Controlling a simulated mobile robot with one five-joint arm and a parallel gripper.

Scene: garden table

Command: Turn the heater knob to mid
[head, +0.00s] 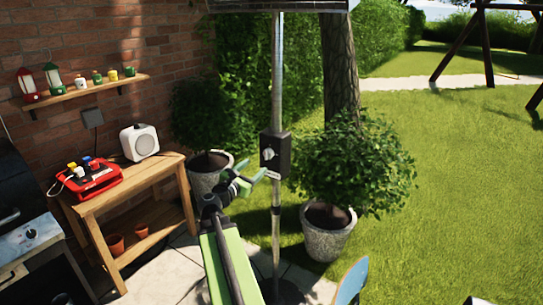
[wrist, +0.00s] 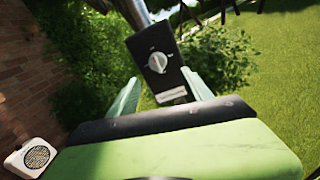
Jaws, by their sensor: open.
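The heater knob (head: 269,154) is a small light round dial on a dark control box (head: 281,143), mounted on the silver heater pole (head: 276,85). In the wrist view the knob (wrist: 157,62) sits on the face of the box (wrist: 171,78), with faint marks around it that I cannot read. My gripper (head: 257,174) is open, just left of and slightly below the box. In the wrist view my gripper's two green fingers (wrist: 162,88) stand apart, with the lower part of the box between them in the picture. The knob appears clear of the fingers.
A wooden table (head: 150,183) with a red box (head: 90,180) and a white speaker (head: 139,142) stands left. Potted bushes flank the pole, one in a stone pot (head: 325,238) at right, one at left (head: 209,172). A grill (head: 38,240) is at far left. Lawn lies open to the right.

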